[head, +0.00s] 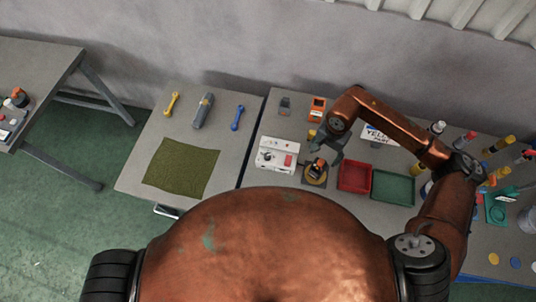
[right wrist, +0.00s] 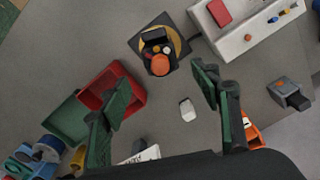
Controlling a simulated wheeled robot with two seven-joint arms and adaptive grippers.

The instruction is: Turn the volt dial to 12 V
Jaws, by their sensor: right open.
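A white box (head: 279,156) with a red patch and small knobs stands on the right-hand table in the head view. It also shows at the top right of the right wrist view (right wrist: 244,32), with orange, blue and yellow knobs along one side. I cannot tell which knob is the volt dial or read any setting. My right gripper (head: 324,143) is to the right of the box. In the right wrist view its fingers (right wrist: 161,88) are spread with nothing between them but tabletop below. My left gripper is not in view.
A dark square base (head: 314,181) with a yellow disc and orange-black part stands beside the box. A red tray (head: 354,189) and green tray (head: 393,201) lie to its right. An orange item (head: 317,103) stands behind. A green mat (head: 181,167) and tools occupy the middle table.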

